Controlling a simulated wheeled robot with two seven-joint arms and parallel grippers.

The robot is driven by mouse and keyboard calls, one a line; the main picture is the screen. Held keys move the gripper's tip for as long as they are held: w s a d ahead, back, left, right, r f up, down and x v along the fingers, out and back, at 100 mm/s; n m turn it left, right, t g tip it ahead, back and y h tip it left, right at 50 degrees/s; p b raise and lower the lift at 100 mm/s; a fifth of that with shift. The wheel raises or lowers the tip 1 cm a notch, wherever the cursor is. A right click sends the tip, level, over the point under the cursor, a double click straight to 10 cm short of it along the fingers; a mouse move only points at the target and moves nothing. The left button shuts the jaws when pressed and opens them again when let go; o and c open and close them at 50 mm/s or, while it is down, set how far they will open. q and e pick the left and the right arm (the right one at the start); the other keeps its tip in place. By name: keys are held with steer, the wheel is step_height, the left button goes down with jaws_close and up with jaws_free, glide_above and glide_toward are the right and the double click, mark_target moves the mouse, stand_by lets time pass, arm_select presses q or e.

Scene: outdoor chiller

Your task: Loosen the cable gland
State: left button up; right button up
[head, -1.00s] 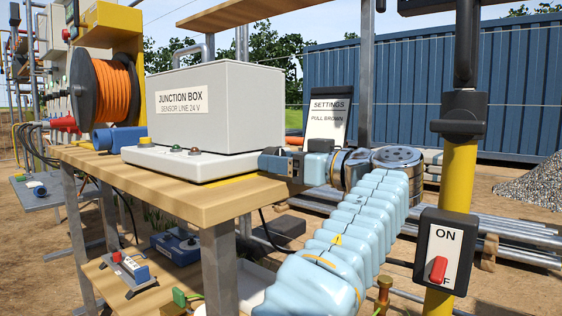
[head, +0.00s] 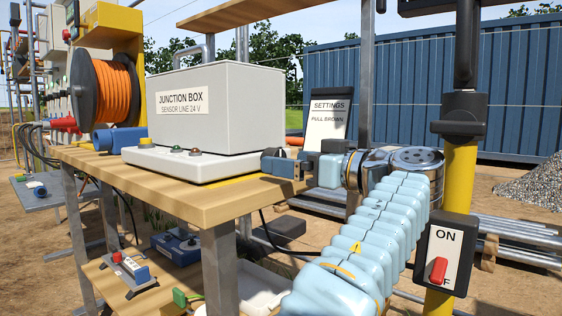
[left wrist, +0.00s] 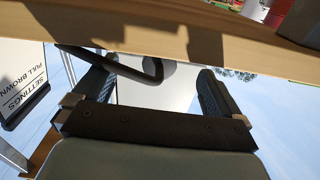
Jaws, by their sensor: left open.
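The junction box (head: 215,105) is a pale grey box on a white base on the wooden table. In the left wrist view, its pale end wall (left wrist: 150,98) shows upside down between my fingers. A dark, round fitting that looks like the cable gland (left wrist: 168,72) sits there, with a black cable (left wrist: 95,50) curving from it. My left gripper (head: 280,163) is at the box's right end in the head view. It is open, and its two fingers (left wrist: 153,92) stand on either side of the gland, apparently not touching it. The gland is hidden in the head view. My right gripper is not in view.
The table edge (left wrist: 210,40) runs close to my left fingers. A settings board (head: 328,119) reading "PULL BROWN" stands behind my gripper. An ON switch panel (head: 448,252) hangs on a yellow post (head: 458,180) at right. An orange cable reel (head: 112,90) stands at left.

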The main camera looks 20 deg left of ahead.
arm_select(q)
steer(key=shift+v, duration=2.15)
